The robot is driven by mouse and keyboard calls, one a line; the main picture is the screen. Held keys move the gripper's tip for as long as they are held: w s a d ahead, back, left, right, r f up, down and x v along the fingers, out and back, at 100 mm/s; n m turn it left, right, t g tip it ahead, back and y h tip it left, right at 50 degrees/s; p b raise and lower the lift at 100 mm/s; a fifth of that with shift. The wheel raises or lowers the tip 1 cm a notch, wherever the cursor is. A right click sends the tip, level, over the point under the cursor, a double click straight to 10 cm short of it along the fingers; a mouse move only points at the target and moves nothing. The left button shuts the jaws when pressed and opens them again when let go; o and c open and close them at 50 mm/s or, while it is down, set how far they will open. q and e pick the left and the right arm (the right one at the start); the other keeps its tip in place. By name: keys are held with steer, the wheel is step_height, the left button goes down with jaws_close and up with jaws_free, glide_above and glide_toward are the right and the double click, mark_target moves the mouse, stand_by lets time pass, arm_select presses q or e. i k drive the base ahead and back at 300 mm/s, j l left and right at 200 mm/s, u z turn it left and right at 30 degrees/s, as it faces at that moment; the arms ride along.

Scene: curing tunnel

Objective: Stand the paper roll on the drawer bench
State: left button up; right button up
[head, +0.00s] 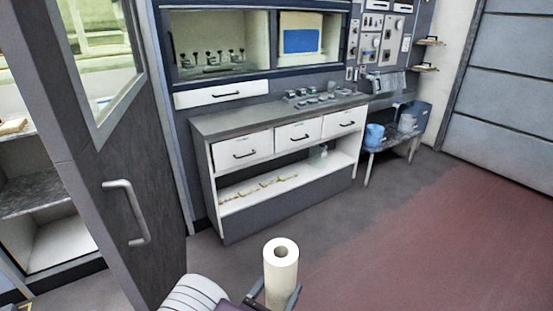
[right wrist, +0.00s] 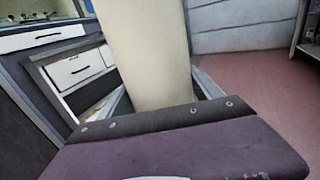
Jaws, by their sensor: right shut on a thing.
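The cream paper roll (head: 280,275) stands upright at the bottom centre of the head view, its round top and dark core hole facing up. My right gripper (head: 279,291) is shut on its lower part, with one finger on each side. In the right wrist view the roll (right wrist: 147,50) rises between the fingers, its top out of frame. The drawer bench (head: 228,124) is ahead, apart from the roll. It has a grey top, three white drawers and an open shelf below. My left gripper is not in view.
Several small items (head: 315,97) lie along the back right of the bench top; its left part is clear. A grey door (head: 118,190) with a handle stands at left. A low table (head: 390,143) with blue containers is right of the bench. Open floor lies before it.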

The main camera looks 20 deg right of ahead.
mark_target(257, 116)
steer(key=i+l+z, duration=0.2)
steer(key=i+l, duration=1.35)
